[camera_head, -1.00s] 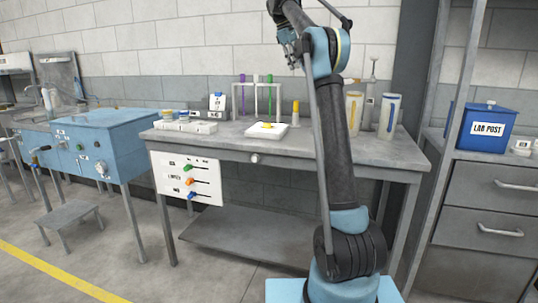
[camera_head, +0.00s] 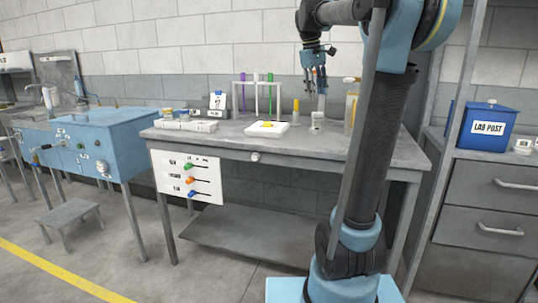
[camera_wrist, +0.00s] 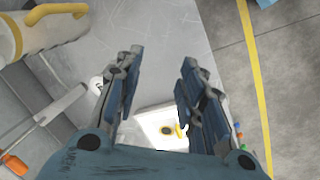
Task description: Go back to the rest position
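My gripper (camera_head: 316,80) hangs over the right part of the grey workbench (camera_head: 370,157), pointing down. In the wrist view my gripper (camera_wrist: 160,75) has its two fingers apart with nothing between them. Below and beyond the fingers lies a white tray (camera_wrist: 150,122) with a small yellow piece (camera_wrist: 180,130) on it. In the head view the tray (camera_head: 280,130) sits on the bench left of my gripper. My arm partly hides the containers at the right end of the bench.
A rack with coloured tubes (camera_head: 256,95) stands behind the tray. A yellow-marked container (camera_head: 351,110) stands near my arm. A blue LAB POST box (camera_head: 481,127) sits on the drawer cabinet at right. A blue machine (camera_head: 95,140) stands at left.

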